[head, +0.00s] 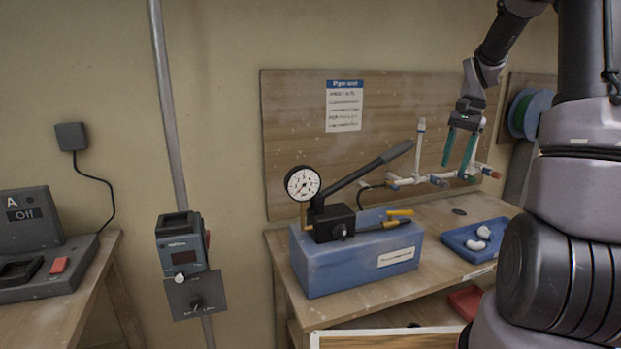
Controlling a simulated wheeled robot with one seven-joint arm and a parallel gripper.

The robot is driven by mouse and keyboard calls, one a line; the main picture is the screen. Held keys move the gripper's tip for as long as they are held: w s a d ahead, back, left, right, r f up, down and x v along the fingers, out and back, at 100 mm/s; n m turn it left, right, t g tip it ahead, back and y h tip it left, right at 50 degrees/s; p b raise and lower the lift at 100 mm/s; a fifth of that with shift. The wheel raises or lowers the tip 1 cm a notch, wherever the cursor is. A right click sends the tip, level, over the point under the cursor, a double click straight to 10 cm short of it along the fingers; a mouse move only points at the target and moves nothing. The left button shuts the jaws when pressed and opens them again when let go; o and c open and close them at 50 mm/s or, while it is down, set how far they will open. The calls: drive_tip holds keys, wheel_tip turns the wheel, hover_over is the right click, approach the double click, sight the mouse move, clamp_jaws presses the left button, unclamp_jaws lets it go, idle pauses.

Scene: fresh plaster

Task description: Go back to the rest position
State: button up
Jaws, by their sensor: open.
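My gripper (456,167) shows at the upper right in the head view, with two teal fingers pointing down. The fingers are spread apart and nothing shows between them. The gripper is above the workbench (455,212), in front of the wooden backboard and close to the white pipe assembly (420,181). In the picture the right finger reaches down to the pipes; I cannot tell whether it touches them. My arm comes in from the right and hides part of the bench.
A blue pump box (335,268) with a gauge (303,183) and a raised black lever (368,168) stands on the bench. A blue tray (462,245) holds white fittings. A hose reel (528,114) hangs behind my arm. A grey control unit (35,225) stands at far left.

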drive_tip(key=s+a+r+n+t+h, duration=0.1)
drive_tip(key=s+a+r+n+t, duration=0.2)
drive_tip(key=s+a+r, duration=0.7)
drive_tip(key=s+a+r+n+t, duration=0.1)
drive_tip(key=s+a+r+t, duration=0.1)
drive_tip(key=s, duration=0.4)
drive_tip(key=s+a+r+n+t, duration=0.1)
drive_tip(key=s+r+t, duration=0.1)
drive_tip(key=s, duration=0.4)
drive_tip(key=shift+s+a+r+n+t+y, duration=0.25)
drive_tip(key=shift+a+r+n+t+y, duration=0.15)
drive_tip(key=shift+t, duration=0.2)
drive_tip(key=shift+c, duration=0.3)
clamp_jaws()
drive_tip(key=w+d+f+n+g+h, duration=0.1)
drive_tip(key=w+f+n, duration=0.1)
drive_tip(key=w+f, duration=0.8)
drive_tip(key=w+d+f+n+g, duration=0.2)
drive_tip(key=w+f+n, duration=0.1)
drive_tip(key=w+f, duration=0.7)
drive_tip(key=w, duration=0.4)
drive_tip(key=shift+w+d+f+h, duration=0.15)
drive_tip(key=shift+w+f+h, duration=0.2)
drive_tip(key=shift+w+h, duration=0.05)
